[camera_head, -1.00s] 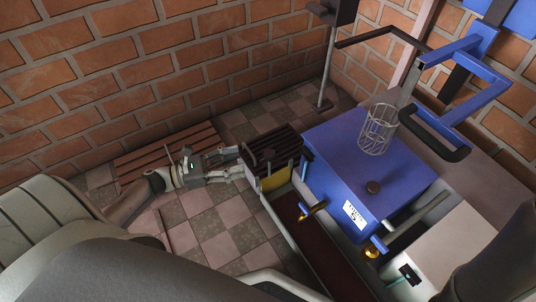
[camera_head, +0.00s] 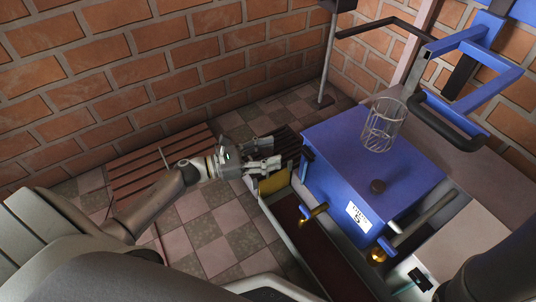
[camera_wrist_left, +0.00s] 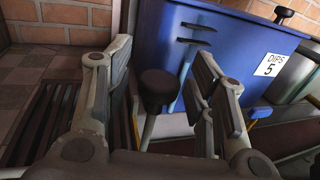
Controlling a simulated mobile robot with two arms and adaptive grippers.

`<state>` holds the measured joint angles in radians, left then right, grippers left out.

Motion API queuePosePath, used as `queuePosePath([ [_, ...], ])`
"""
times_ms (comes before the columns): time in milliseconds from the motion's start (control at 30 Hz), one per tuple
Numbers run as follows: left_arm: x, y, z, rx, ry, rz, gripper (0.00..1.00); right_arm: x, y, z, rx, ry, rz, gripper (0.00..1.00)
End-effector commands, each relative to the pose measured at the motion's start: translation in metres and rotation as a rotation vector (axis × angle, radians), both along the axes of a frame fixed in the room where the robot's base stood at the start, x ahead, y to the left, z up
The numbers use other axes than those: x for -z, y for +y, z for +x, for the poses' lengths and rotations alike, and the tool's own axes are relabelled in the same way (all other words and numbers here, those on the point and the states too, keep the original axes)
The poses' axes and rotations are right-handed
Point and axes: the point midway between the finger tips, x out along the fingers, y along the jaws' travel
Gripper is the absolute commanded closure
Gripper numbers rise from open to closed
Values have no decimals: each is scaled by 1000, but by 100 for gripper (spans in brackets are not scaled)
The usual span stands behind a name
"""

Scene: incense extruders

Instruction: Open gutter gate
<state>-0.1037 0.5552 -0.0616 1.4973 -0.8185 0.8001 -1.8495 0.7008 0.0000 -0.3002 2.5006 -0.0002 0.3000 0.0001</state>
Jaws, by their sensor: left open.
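The gutter (camera_head: 312,240) is a long trough with a dark red bottom along the front of the blue tank. A yellow plate (camera_head: 273,184), which looks like the gutter gate, stands at its far end. My left gripper (camera_head: 279,153) is open just above and behind this plate. In the left wrist view, a black round knob (camera_wrist_left: 159,88) on a grey rod (camera_wrist_left: 148,130) stands between the open fingers of my left gripper (camera_wrist_left: 160,58), apart from both. I cannot make out this knob in the head view. My right gripper is out of view.
The blue tank (camera_head: 345,165) labelled "DIPS 5" stands right beside my left gripper. A wire basket (camera_head: 383,125) is on it. Brass taps (camera_head: 314,212) jut over the gutter.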

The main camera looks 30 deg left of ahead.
Motion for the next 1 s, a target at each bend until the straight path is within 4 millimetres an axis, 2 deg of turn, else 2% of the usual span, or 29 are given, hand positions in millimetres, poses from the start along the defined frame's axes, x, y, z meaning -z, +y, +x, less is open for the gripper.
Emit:
queuePosePath([
  [167,0,0,0,0,0,0,49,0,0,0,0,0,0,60],
  [567,0,0,0,0,0,0,99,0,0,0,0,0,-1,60],
  [800,-3,0,0,0,0,0,100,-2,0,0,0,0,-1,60],
  [1000,-25,1,0,0,-1,1,100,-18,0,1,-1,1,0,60],
])
